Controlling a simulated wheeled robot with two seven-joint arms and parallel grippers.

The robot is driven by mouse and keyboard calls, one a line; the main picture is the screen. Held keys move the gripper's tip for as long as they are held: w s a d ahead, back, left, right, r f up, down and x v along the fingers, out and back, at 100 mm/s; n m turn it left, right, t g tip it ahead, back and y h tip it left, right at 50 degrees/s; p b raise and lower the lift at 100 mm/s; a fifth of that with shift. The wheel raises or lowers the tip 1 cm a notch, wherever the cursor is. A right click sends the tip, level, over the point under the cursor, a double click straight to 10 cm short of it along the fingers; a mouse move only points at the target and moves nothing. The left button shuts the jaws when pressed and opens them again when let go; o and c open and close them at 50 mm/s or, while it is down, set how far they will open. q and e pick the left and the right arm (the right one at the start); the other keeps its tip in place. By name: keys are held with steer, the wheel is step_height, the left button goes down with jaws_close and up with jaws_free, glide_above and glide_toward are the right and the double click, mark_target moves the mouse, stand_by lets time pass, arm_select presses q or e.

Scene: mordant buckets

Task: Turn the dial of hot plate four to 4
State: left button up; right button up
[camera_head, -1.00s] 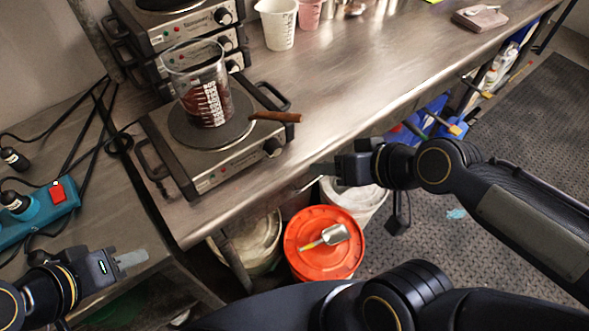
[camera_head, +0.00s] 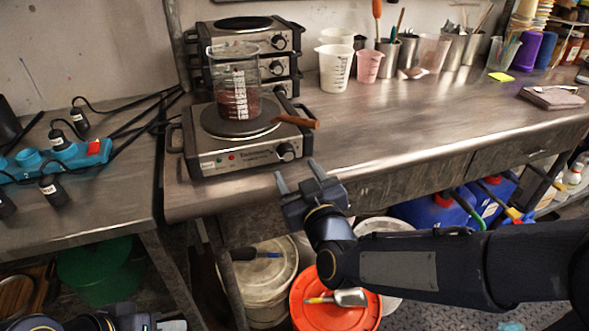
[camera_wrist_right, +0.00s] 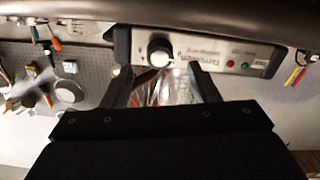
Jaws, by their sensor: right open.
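A hot plate (camera_head: 205,163) stands alone at the front left of the steel bench. Its front has a round dial (camera_head: 286,152) and small indicator lights. In the right wrist view the black and silver dial (camera_wrist_right: 160,52) appears ahead, between the fingers; I cannot read its setting. A beaker of dark red liquid (camera_head: 235,95) stands on this plate. My right gripper (camera_head: 299,174) is open and empty, just below and in front of the dial, apart from it. My left gripper (camera_head: 172,322) is partly cut off at the bottom left; its jaws are unclear.
More hot plates are stacked (camera_head: 248,48) behind. A wooden handle (camera_head: 298,121) sticks out right of the beaker, above the dial. White (camera_head: 335,68) and pink (camera_head: 368,66) cups stand farther back. An orange-lidded bucket (camera_head: 335,312) is below. The bench's right front is clear.

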mark_target(289, 158)
steer(key=shift+x, duration=2.15)
